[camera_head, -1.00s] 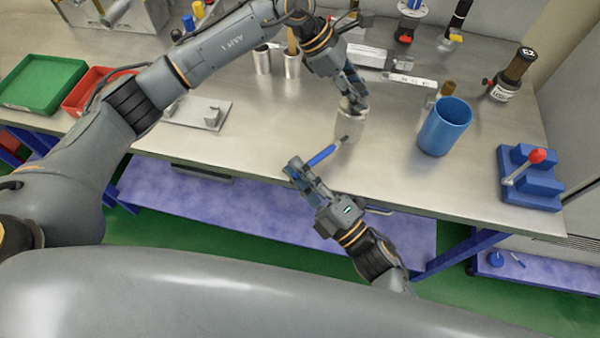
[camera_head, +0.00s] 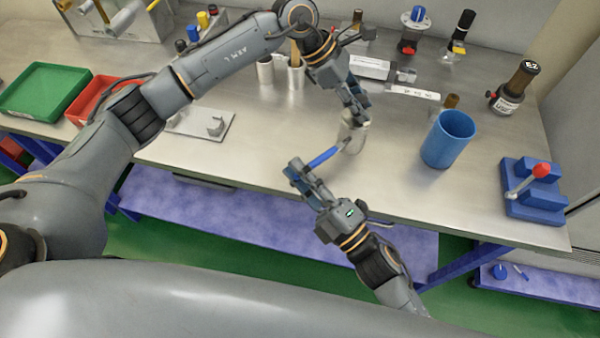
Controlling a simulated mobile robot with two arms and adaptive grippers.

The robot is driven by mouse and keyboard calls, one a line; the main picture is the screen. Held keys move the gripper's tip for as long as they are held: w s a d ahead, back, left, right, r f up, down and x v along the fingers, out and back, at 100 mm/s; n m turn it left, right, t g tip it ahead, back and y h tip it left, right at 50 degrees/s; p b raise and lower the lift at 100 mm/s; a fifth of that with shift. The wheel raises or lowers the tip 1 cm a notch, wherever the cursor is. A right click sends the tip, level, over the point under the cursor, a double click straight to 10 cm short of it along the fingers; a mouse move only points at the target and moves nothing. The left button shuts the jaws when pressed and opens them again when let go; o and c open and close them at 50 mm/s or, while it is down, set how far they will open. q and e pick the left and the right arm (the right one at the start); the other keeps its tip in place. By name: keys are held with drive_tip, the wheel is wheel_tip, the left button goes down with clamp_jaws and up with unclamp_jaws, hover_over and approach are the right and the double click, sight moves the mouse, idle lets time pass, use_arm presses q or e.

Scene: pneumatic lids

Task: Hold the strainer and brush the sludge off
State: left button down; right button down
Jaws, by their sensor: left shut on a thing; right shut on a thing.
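The strainer (camera_head: 352,137) is a small pale grey cylinder above the bench. My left gripper (camera_head: 357,112) is shut on its top end from above, and its fingers hide part of the rim. The brush (camera_head: 323,158) has a blue handle and a dark tip. My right gripper (camera_head: 299,172) is shut on the handle's near end, at the front edge of the bench. The brush tip overlaps the strainer's lower left side in view; I cannot tell whether they touch. Sludge on the strainer is too small to make out.
A blue cup (camera_head: 447,140) stands right of the strainer, with a blue fixture with a red knob (camera_head: 528,185) further right. A grey plate with a hook (camera_head: 203,124), a red tray (camera_head: 92,98) and a green tray (camera_head: 45,90) lie left. Bare bench lies around the strainer.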

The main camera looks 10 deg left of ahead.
drive_tip(key=shift+r, duration=0.5)
drive_tip(key=shift+f, duration=0.15)
drive_tip(key=shift+w+f, duration=0.1)
drive_tip(key=shift+f, duration=0.35)
drive_tip(key=shift+f, duration=0.6)
drive_tip(key=shift+f, duration=0.1)
